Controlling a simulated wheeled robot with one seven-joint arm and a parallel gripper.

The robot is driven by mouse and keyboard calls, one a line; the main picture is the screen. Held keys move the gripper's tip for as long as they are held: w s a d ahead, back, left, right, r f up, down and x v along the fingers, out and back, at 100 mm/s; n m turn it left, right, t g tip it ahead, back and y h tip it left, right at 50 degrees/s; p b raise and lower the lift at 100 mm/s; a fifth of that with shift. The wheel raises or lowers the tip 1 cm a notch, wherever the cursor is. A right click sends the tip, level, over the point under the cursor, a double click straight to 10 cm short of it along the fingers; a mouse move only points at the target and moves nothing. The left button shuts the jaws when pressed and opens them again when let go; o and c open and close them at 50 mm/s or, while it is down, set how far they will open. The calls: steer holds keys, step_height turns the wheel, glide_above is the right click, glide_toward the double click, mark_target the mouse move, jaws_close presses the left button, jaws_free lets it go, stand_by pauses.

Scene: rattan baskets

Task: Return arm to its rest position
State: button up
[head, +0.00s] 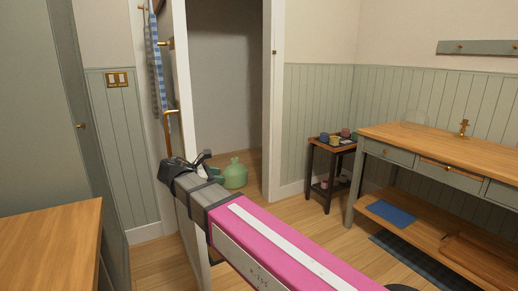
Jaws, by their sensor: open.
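My arm, with a pink and white casing, reaches from the bottom right toward the middle left in the head view. My gripper (194,163) is dark grey and stands at its far end, in front of the open doorway. Its jaws are open and I see nothing held between them. The fingers are small and partly hidden by the gripper's own body. No rattan basket shows in this view.
A green bag-like object (236,175) sits on the floor by the doorway, beyond my gripper. A wooden-topped table (440,136) stands right, beside a small stand (318,145) with several cups. A wooden surface (50,235) fills the lower left. A door edge (179,100) is close.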

steer(key=w+d+f+m+g+y, duration=0.2)
steer(key=d+f+m+g+y, duration=0.45)
steer(key=d+f, duration=1.2)
steer(key=s+d+f+m+y, duration=0.2)
steer(key=s+d+f+m, duration=0.1)
steer(key=d+f+m, duration=0.3)
steer(key=s+d+f+m+g+y, duration=0.1)
steer(key=s+d+f+m+y, duration=0.1)
steer(key=s+d+f+m, duration=0.2)
steer(key=shift+s+d+f+m+y, duration=0.15)
steer(key=shift+d+f+m+y, duration=0.2)
steer(key=shift+d+f+m, duration=1.95)
steer(key=shift+d+r+m, duration=0.35)
steer(key=shift+d+r, duration=0.2)
steer(key=shift+d, duration=0.05)
